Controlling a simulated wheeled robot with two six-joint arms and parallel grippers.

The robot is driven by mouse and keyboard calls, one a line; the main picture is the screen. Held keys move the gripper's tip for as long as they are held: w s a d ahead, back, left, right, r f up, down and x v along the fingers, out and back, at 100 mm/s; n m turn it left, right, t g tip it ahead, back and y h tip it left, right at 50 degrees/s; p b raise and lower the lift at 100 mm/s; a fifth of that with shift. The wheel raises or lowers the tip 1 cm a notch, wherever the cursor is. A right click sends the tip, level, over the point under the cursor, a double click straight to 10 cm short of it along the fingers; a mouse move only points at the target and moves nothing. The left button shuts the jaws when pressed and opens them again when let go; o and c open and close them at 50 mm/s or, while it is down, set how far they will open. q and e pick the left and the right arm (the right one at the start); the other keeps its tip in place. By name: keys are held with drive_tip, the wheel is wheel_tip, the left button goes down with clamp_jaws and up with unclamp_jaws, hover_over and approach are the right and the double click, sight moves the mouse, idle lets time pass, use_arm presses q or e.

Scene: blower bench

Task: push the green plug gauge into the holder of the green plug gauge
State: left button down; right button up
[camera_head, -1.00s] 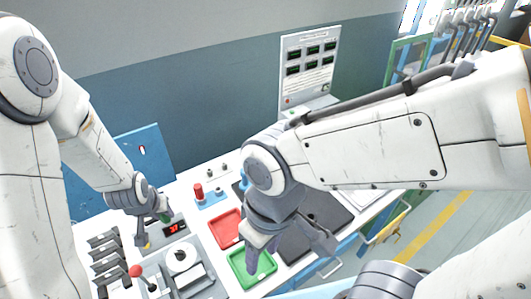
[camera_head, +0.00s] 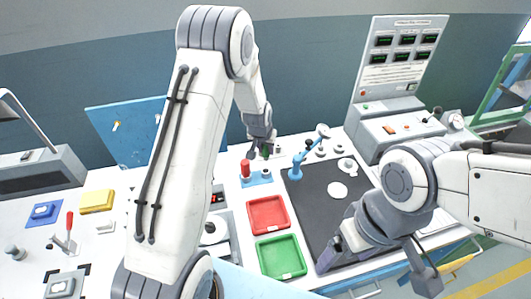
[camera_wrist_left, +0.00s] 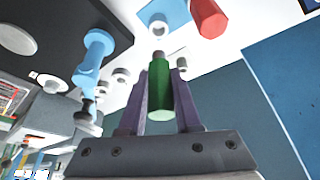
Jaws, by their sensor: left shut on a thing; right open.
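The green plug gauge (camera_wrist_left: 159,90) is in my left gripper (camera_wrist_left: 160,78), shut on it, with its grey tip pointing away from the wrist. In the head view, my left gripper (camera_head: 263,146) hangs at the back of the bench, and the green gauge (camera_head: 265,155) shows small below it. Whether this ring is the green gauge's holder is unclear.
The red gauge (camera_head: 246,168) stands close beside the ring. A blue stand (camera_head: 297,168) and several small grey cylinders are to the right. The red tray (camera_head: 268,215), green tray (camera_head: 281,257) and dark mat (camera_head: 318,205) lie in front. A blue panel (camera_head: 125,130) stands behind.

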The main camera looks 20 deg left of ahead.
sight(265, 156)
idle(0.4)
use_arm(q)
drive_tip(key=shift+f, duration=0.15)
drive_tip(key=shift+f+b, duration=2.2)
drive_tip(key=shift+f, duration=0.15)
drive_tip(key=shift+f+b, duration=1.5)
drive_tip(key=shift+f, duration=0.2)
drive_tip(key=c, duration=0.5)
unclamp_jaws()
